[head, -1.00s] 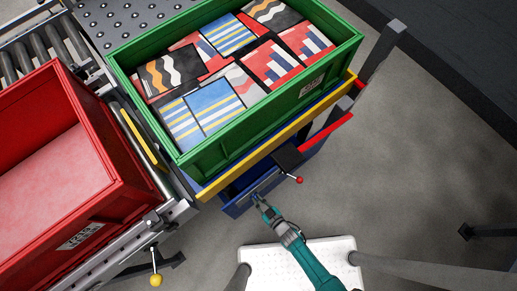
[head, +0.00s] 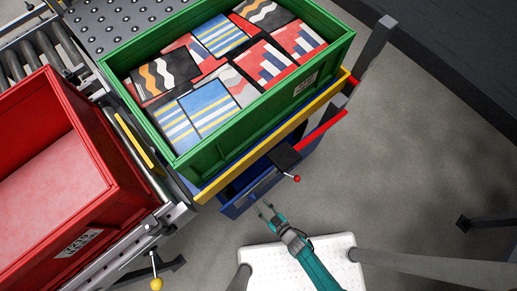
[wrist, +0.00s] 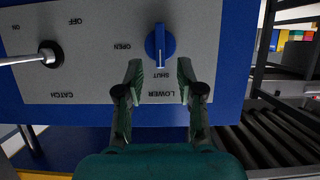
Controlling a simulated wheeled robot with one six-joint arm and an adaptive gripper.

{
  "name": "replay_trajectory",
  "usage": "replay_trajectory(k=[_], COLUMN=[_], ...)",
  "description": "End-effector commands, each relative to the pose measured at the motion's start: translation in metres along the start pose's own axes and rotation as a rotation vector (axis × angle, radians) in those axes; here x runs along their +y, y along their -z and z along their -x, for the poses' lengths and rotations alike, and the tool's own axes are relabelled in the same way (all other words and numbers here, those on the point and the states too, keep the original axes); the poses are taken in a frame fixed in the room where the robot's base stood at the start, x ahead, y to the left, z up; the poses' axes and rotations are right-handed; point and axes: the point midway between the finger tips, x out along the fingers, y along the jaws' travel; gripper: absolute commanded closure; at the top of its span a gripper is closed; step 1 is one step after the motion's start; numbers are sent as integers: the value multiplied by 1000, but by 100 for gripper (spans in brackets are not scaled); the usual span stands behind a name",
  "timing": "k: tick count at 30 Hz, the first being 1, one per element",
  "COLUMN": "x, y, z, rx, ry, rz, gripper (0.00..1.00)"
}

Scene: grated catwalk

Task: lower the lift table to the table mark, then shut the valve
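The lift table shows its yellow edge (head: 262,147) in the head view, above a blue body. A green crate (head: 245,140) of patterned packs sits on it. The valve is a blue knob (wrist: 160,45) on the grey panel (wrist: 95,25) in the wrist view, between my fingers' line and the panel top. Its pale pointer line runs down toward the SHUT label; OPEN is to its left and LOWER below. My gripper (wrist: 160,85) is open and empty just short of the knob; it also shows in the head view (head: 264,208). I cannot identify the table mark.
A catch lever (wrist: 45,53) with ON and OFF labels is left of the knob. A red crate (head: 105,165) stands on the roller conveyor at left. A yellow-ball lever (head: 156,284) is below it. A grey post (head: 378,50) stands at right.

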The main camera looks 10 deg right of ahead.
Motion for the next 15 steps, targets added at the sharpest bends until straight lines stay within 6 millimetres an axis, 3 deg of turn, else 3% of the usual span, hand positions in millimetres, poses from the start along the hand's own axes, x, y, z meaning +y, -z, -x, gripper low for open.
replay_trajectory(k=[6, 15], x=[1, 0], y=[0, 0], z=[21, 28], rx=[0, 0], ry=[-4, 0], rz=[-1, -1], gripper=[62, 62])
